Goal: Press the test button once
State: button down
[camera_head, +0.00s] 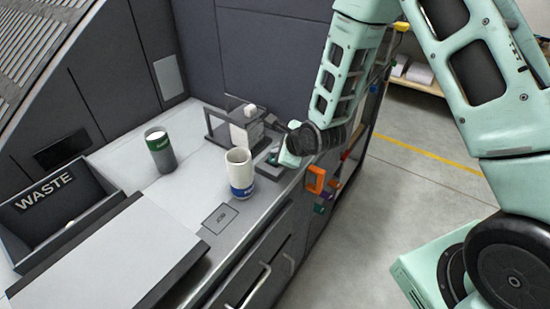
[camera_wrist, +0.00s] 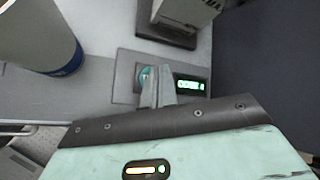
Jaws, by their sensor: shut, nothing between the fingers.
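The test button (camera_wrist: 143,76) is a round teal-rimmed button on a grey panel (camera_wrist: 125,88), seen in the wrist view. A small display (camera_wrist: 190,85) with green lit characters sits just right of it. My gripper (camera_wrist: 158,78) is shut and empty, its fingertips over the panel, partly covering the button. I cannot tell whether the tips touch it. In the head view my gripper (camera_head: 284,157) points down at the bench's right end, behind the white cup; the button cannot be made out there.
A white cup with a blue band (camera_head: 240,172) stands close left of my gripper. A dark-framed device (camera_head: 232,122) stands behind. A green-and-grey canister (camera_head: 160,150) and a WASTE bin (camera_head: 45,215) are farther left. Coloured hooks or handles (camera_head: 316,180) line the bench's right side.

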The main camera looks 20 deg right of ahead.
jog(key=shift+r, duration=0.15)
notch_tip(320, 180, up, 5)
jog(key=p, duration=0.3)
jog(key=shift+p, duration=0.35)
dwell(0.5)
jog(key=s+a+r+n+g+b, duration=0.1)
jog(key=s+a+r+n+g, duration=0.2)
jog(key=s+n, duration=0.45)
jog(key=s+a+r+n+g+b, duration=0.2)
jog(key=s+a+r+n, duration=0.1)
jog(key=s+a+n, duration=0.4)
jog(key=s+d+r+n+g+h, duration=0.1)
jog(key=s+r+n+g, duration=0.1)
jog(key=s+n, duration=0.6)
jog(key=s+d+r+n+g+h+b, duration=0.1)
jog(key=s+d+r+n, duration=0.1)
jog(key=s+n, duration=0.6)
jog(key=shift+s+r+n+g+b, duration=0.35)
jog(key=shift+s+r+g, duration=0.1)
jog(key=shift+s, duration=0.55)
jog(key=shift+d, duration=0.1)
